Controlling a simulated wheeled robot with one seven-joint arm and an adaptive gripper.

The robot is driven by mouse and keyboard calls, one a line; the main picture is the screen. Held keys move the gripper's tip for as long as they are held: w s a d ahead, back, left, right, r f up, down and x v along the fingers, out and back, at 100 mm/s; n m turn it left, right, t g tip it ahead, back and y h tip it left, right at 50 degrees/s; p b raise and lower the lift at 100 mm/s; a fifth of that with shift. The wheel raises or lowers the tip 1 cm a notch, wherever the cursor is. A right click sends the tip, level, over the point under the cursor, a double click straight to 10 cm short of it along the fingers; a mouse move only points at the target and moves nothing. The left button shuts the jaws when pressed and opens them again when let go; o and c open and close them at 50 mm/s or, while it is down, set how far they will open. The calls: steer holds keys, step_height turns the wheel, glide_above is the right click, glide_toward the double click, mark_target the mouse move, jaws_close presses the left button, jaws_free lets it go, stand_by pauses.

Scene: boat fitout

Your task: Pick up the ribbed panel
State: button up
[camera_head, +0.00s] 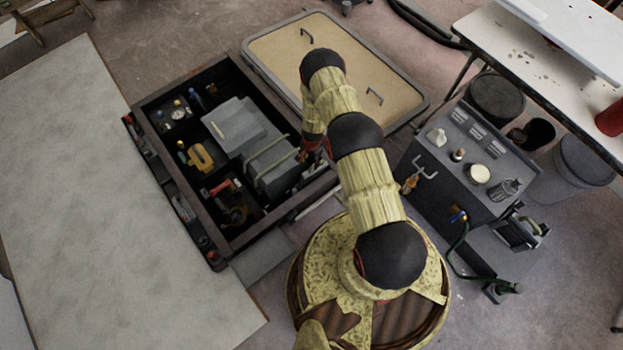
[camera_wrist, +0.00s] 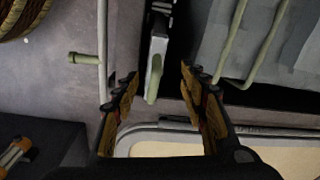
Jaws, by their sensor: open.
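I cannot be sure which thing is the ribbed panel. The likeliest is a grey piece with raised beige bars (camera_head: 272,166), lying in the right part of a dark open case; it also shows at the upper right of the wrist view (camera_wrist: 222,42). My gripper (camera_head: 308,152) is over the case's right edge, beside this piece and partly hidden by my arm. In the wrist view my gripper (camera_wrist: 160,98) is open, its fingers pointing up the picture. A narrow grey-and-black part with a pale green tip (camera_wrist: 154,72) shows between the fingers; contact cannot be told.
The dark case (camera_head: 239,239) holds tools and another grey piece (camera_head: 233,124). A large pale board (camera_head: 90,190) lies left. A tan panel with handles (camera_head: 340,60) lies behind. A dark cabinet (camera_head: 440,185) stands right, near a white table (camera_head: 540,60) and buckets.

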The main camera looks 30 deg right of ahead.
mark_target(311, 167)
steer(key=shift+w+f+b, duration=0.15)
steer(key=shift+f+b, duration=0.5)
steer(key=shift+f, duration=0.8)
step_height(311, 167, down, 5)
steer(key=b, duration=0.2)
steer(key=shift+d+b, duration=0.1)
steer(key=shift+b, duration=0.3)
steer(key=shift+r, duration=0.1)
steer(key=shift+c, duration=1.3)
steer(key=c, duration=0.7)
jaws_close()
